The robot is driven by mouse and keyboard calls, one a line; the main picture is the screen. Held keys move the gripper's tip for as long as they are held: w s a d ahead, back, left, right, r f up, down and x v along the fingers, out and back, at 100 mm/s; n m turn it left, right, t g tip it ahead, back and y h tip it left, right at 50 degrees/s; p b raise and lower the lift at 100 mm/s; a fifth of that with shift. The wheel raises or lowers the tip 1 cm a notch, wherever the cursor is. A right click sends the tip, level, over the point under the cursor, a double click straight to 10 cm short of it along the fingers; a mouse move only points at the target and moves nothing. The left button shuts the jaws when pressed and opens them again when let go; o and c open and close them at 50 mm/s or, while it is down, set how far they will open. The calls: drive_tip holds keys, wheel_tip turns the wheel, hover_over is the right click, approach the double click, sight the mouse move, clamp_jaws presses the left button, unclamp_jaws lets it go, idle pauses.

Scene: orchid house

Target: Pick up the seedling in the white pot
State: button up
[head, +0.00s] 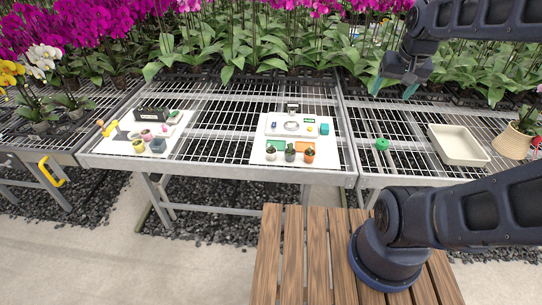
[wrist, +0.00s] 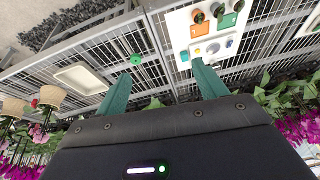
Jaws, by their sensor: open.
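A small seedling in a white pot (head: 270,154) stands at the front left of the white board (head: 257,140) on the middle bench. A dark grey pot (head: 290,152) and a terracotta pot (head: 309,155) stand to its right in the same row. In the wrist view, the white pot (wrist: 238,5) is at the top edge, partly cut off. My gripper (head: 393,90) is open and empty, high above the right bench, well to the right of and apart from the pots. Its two teal fingers (wrist: 161,72) show spread in the wrist view.
A green mat (head: 274,144), an orange mat (head: 304,145) and small items lie behind the pots. Another board with pots (head: 125,147) is at left. A green-topped object (head: 382,144), cream tray (head: 485,158) and wicker pot (head: 512,143) are at right. Orchids line the back.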

drive_tip(key=w+a+f+m+g, duration=0.1)
drive_tip(key=w+a+f+m, duration=0.15)
drive_tip(key=w+a, duration=0.5)
drive_tip(key=m+g, duration=0.3)
drive_tip(key=m, duration=0.3)
hover_over(271, 152)
drive_tip(key=f, duration=3.4)
drive_tip(key=shift+s+a+f, duration=0.15)
drive_tip(key=shift+a+f, duration=0.05)
drive_tip(key=shift+f, duration=0.15)
drive_tip(key=shift+w+d+f, duration=0.1)
drive_tip(key=shift+f, duration=1.2)
drive_tip(key=shift+w+d+f, duration=0.1)
drive_tip(key=shift+f, duration=1.2)
drive_tip(key=c, duration=1.1)
drive_tip(key=shift+o, duration=0.2)
drive_tip(key=shift+r, duration=0.1)
